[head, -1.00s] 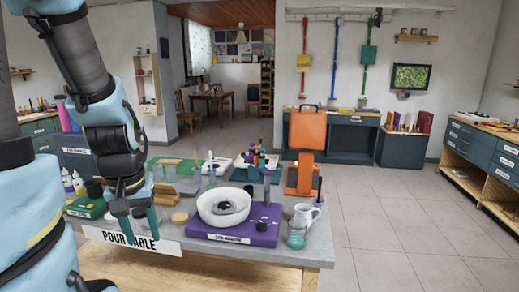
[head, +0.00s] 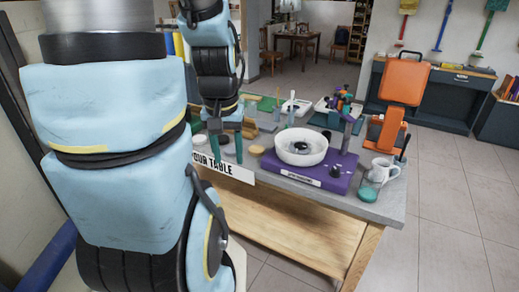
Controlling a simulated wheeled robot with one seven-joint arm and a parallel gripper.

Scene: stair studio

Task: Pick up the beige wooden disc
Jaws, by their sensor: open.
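The beige wooden disc (head: 257,149) is small and round. It lies on the grey worktop (head: 385,205) near its front edge, left of a white bowl on a purple base. My gripper (head: 228,158) points down with its two teal fingers apart and nothing seen between them. In the picture it is just left of the disc and apart from it. Its exact height above the table cannot be told. My upper arm covers the left part of the table.
Right of the disc stand the white bowl (head: 301,140) and its purple base (head: 312,172). A white jug (head: 381,170), a teal-bottomed glass (head: 369,188) and an orange device (head: 403,82) stand farther right. A label sign (head: 224,168) runs along the front edge. Floor at right is clear.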

